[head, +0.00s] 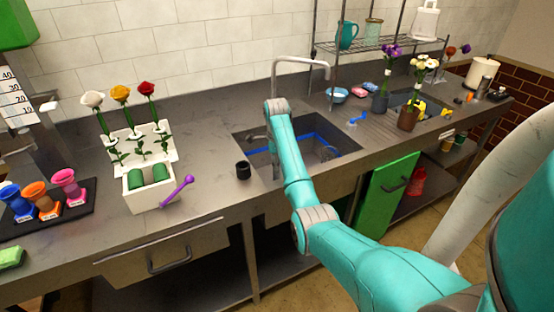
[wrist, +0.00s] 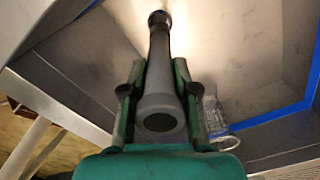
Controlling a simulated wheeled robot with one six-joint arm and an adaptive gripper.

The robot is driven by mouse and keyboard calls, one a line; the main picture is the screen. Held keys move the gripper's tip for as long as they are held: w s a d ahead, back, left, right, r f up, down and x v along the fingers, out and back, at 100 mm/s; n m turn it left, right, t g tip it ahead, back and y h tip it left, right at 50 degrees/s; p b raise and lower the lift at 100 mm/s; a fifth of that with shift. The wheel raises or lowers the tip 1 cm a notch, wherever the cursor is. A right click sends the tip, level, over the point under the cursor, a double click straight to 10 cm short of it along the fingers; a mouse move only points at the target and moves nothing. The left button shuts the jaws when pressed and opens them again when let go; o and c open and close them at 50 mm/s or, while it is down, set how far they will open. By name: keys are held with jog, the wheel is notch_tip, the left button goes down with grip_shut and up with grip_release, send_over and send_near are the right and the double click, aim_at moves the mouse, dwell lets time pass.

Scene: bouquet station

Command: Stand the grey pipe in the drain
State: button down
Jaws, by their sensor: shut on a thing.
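The grey pipe (wrist: 159,98) is between the green fingers of my gripper (wrist: 156,76) in the wrist view, and the gripper is shut on it. The pipe's wide open end faces the camera; its narrower far part runs away toward a dark ring (wrist: 158,17). I cannot tell whether that ring is the drain or part of the pipe, nor whether the pipe touches the sink floor.
A clear glass (wrist: 214,117) stands in the sink beside my right finger. A blue line (wrist: 275,115) runs along the sink wall. The faucet (head: 300,62) arches behind my arm. A small black cup (head: 243,168) and a white flower holder (head: 150,187) stand left of the sink.

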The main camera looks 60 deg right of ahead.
aim_at(276, 178)
jog(key=shift+f, duration=3.65)
jog(key=c, duration=0.8)
grip_release()
